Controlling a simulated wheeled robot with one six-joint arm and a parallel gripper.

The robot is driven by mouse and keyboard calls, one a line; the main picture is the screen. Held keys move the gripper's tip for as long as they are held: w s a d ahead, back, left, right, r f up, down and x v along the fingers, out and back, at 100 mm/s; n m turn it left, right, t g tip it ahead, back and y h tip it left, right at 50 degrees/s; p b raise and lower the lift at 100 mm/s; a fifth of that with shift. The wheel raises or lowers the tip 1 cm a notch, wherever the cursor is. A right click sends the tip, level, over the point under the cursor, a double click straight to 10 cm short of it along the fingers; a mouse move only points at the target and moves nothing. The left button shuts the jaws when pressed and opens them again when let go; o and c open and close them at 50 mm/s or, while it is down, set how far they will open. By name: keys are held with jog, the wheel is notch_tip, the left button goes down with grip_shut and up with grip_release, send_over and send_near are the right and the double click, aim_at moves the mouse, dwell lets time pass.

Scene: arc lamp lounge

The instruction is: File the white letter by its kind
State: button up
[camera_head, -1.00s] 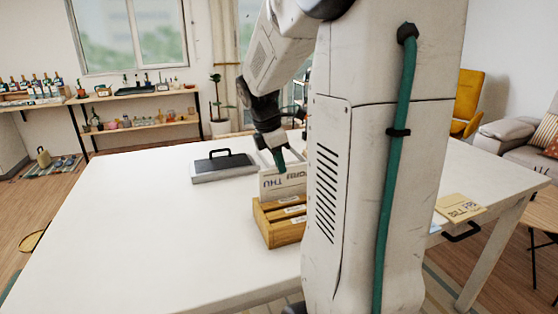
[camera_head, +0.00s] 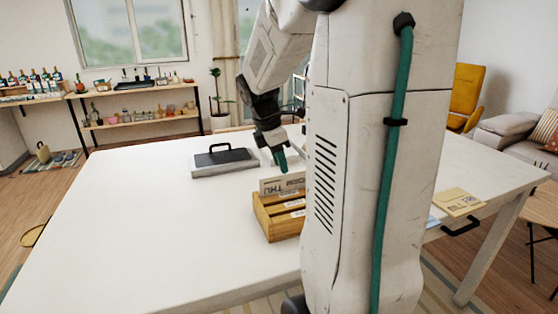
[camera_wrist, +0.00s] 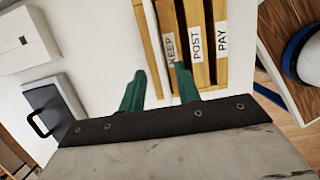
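The white letter (camera_head: 284,185) stands in the wooden sorter (camera_head: 263,222), its printing upside down with "THU" readable. Its lower part is hidden in the sorter. In the wrist view the sorter (camera_wrist: 207,70) shows slats labelled KEEP, POST and PAY; the letter is not clear there, and I cannot be sure of its compartment, though it stands behind two visible labels. My gripper (camera_head: 281,163) is just above the letter's top edge, pointing down. In the wrist view its green fingers (camera_wrist: 160,90) are spread apart with nothing clearly held.
A grey flat case (camera_head: 225,165) with a black handle lies behind the sorter to the left. The left of the white table (camera_head: 130,225) is clear.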

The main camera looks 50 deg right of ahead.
jog(key=shift+r, duration=0.1)
jog(key=v, duration=0.7)
jog(key=shift+r, duration=0.3)
jog(key=shift+a, duration=0.1)
